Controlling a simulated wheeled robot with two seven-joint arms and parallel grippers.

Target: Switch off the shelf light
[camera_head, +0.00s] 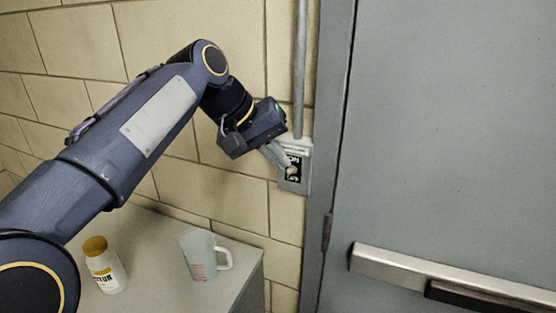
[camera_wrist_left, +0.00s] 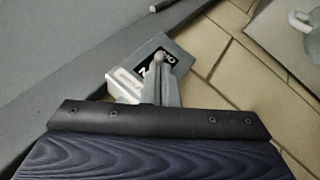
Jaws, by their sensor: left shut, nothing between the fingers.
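The light switch box (camera_head: 295,166) is a small grey box on the tiled wall beside the door frame, with a black ON/OFF plate and a small round-tipped lever. My left gripper (camera_head: 287,163) is shut, with its fingertips at the front of the box near the lever. In the left wrist view the switch box (camera_wrist_left: 147,66) lies just beyond my closed fingers (camera_wrist_left: 160,85). The lever's pale tip stands up there at the fingertips. I cannot tell whether the fingers touch it. My right gripper is in neither view.
A grey door (camera_head: 450,130) with a metal push bar (camera_head: 450,276) fills the right side. A conduit (camera_head: 300,60) runs up from the box. Below, a grey cabinet top (camera_head: 150,240) holds a yellow-capped bottle (camera_head: 104,266) and a measuring jug (camera_head: 203,257).

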